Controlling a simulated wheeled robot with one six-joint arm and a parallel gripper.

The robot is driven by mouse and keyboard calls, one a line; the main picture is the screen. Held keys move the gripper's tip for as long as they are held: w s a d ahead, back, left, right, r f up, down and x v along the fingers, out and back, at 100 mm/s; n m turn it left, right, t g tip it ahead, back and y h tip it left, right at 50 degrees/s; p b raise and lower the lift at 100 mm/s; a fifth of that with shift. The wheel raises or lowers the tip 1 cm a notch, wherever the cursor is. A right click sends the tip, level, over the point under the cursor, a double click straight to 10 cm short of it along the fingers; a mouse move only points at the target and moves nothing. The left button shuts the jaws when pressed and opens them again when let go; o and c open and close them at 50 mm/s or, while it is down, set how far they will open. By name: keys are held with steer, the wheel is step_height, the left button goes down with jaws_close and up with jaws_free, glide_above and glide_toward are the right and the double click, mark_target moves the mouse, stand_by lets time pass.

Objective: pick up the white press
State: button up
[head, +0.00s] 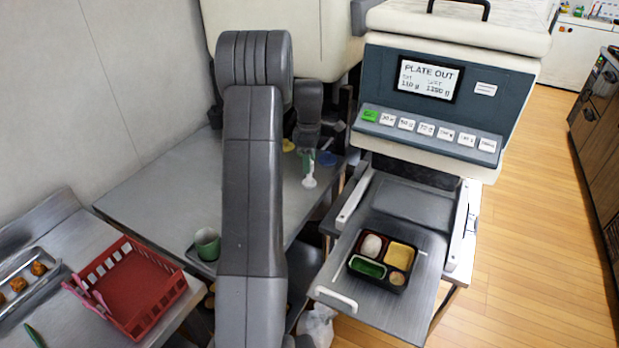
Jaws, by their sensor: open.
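A small white press (309,181) stands on the grey metal table behind my arm. It looks like a pale upright piece with a wider foot. My gripper (306,152) is at the far end of my arm, pointing down just behind or above the press. The gripper is open. Its fingertips are small and dark here, and I cannot tell whether they touch the press. A bit of green shows beside the top of the press; I cannot tell what it belongs to.
A yellow item (289,146) and a blue item (327,158) lie close to the press. A green cup (207,244) stands at the table's front. A red basket (184,283) is at left. The machine (526,88) at right has a bento tray (353,278) on its plate.

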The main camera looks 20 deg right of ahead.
mark_target(309, 183)
steer(key=shift+a+f+p, duration=0.1)
steer(key=shift+f+p, duration=0.35)
steer(key=shift+f, duration=2.2)
jaws_close()
steer(key=shift+r, duration=0.1)
